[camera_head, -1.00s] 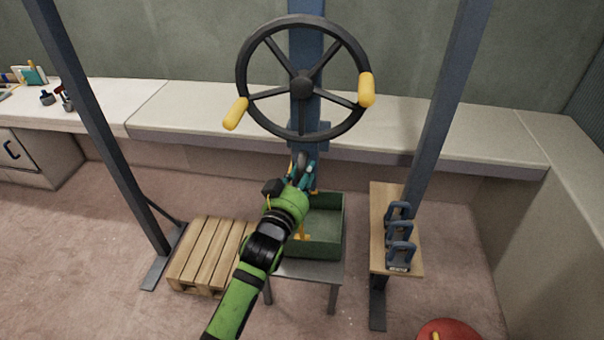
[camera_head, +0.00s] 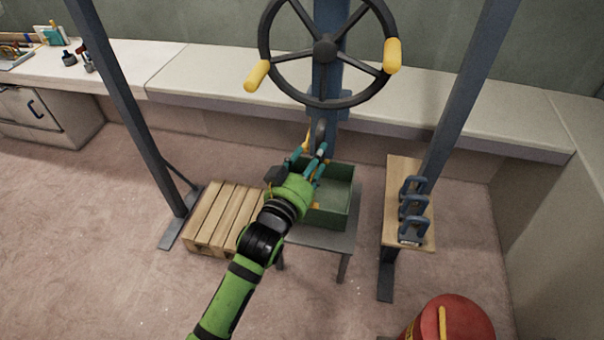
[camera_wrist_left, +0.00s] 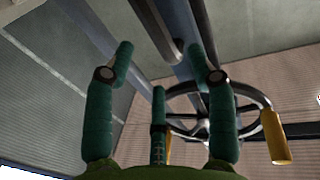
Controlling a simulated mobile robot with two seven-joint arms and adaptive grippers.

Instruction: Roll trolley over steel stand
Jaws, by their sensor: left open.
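A black hand wheel (camera_head: 324,48) with two yellow handles is mounted on a blue upright (camera_head: 328,75); it also shows in the left wrist view (camera_wrist_left: 205,128). I cannot make out an overhead trolley in the head view. A grey steel stand (camera_head: 345,238) carries a green open box (camera_head: 335,215). My left gripper (camera_head: 316,152) is open above the back left of the box, below the wheel. A small grey rounded part (camera_head: 318,132) is close to its fingertips; contact is unclear. In the left wrist view, a dark bar (camera_wrist_left: 155,28) hangs beyond the fingers. My right gripper is out of view.
A wooden pallet (camera_head: 215,220) lies left of the stand. A board with several grey shackle-like weights (camera_head: 413,210) stands to the right. Dark gantry legs (camera_head: 125,110) flank the stand. A red drum (camera_head: 462,322) is at the bottom right. A pale bench runs behind.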

